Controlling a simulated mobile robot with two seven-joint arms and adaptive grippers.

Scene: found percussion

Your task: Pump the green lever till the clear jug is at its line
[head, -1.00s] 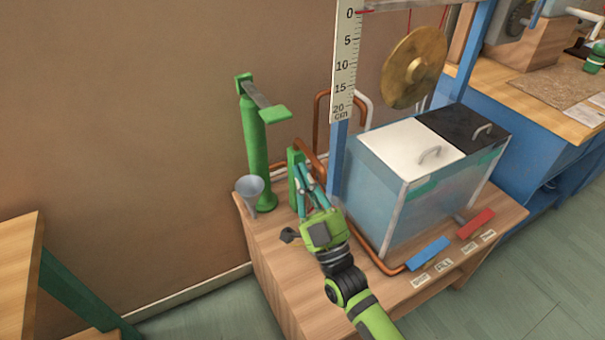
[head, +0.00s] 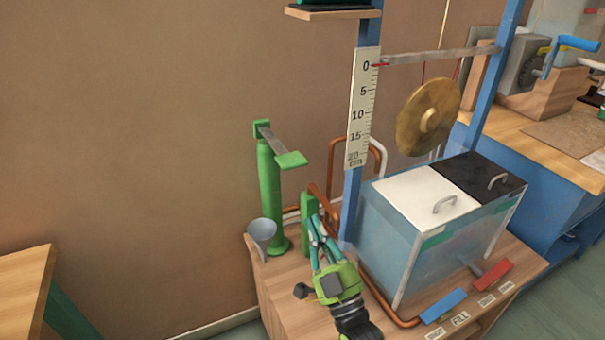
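A tall green pump post (head: 269,195) stands at the back left of the wooden bench. Its grey lever arm slopes down to a flat green handle (head: 291,160). A grey funnel (head: 262,231) is beside its foot. My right gripper (head: 318,228) is low over the bench, right of the pump and well below the handle. Its teal fingers overlap a short green post (head: 307,222); I cannot tell whether they touch it or how far they are parted. I cannot make out a clear jug with a line. My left gripper is not in view.
A clear tank (head: 390,240) with white and black lids fills the bench's right side. A blue upright with a scale (head: 362,110) and a hanging gong (head: 428,117) rise there. Blue (head: 443,306) and red (head: 492,274) pedals are in front. Copper pipe runs nearby.

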